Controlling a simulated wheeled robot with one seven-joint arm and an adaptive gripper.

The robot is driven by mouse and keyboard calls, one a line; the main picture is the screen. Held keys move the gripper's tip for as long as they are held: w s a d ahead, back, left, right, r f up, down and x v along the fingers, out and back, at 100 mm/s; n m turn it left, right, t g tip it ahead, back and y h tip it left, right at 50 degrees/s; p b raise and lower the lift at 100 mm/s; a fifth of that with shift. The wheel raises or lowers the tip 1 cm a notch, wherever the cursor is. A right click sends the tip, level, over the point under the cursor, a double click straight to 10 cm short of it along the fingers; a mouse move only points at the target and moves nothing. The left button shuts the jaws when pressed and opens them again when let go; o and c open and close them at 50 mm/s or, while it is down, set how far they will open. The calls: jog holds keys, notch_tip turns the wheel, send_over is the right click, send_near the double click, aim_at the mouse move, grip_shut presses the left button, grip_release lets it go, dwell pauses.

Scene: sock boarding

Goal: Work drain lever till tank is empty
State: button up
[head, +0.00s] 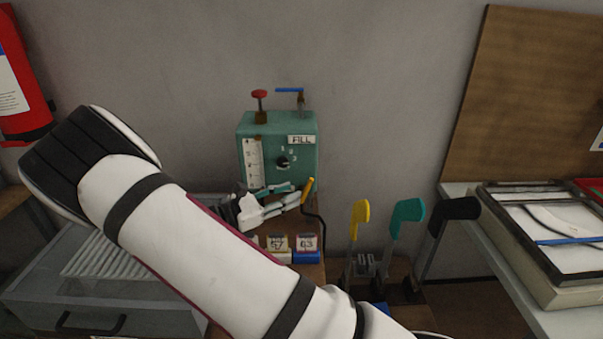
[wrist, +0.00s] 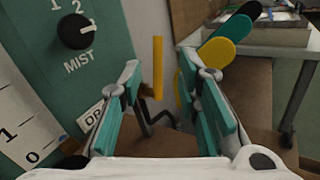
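The drain lever has an upright yellow handle (head: 308,192) on a bent black rod, at the right side of the teal tank (head: 301,160). In the wrist view the yellow handle (wrist: 158,68) stands between my spread fingers, with a gap on both sides. My gripper (head: 286,199) is open and empty, just left of the handle in the head view; its fingers also show in the wrist view (wrist: 158,80). A white scale (head: 254,163) is on the tank's front, with 0 and 1 visible in the wrist view (wrist: 25,120). I cannot tell the liquid level. A label by the lever is partly hidden by my finger.
A black knob (head: 283,162) is on the tank front; a red valve (head: 260,94) and a blue lever (head: 289,90) are on top. Number blocks (head: 305,243) sit below. Yellow, teal and black paddles (head: 407,215) stand to the right, before a side table (head: 500,255).

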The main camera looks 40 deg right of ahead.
aim_at(307, 186)
jog(key=shift+d+p, duration=0.4)
jog(key=shift+d, duration=3.3)
grip_shut()
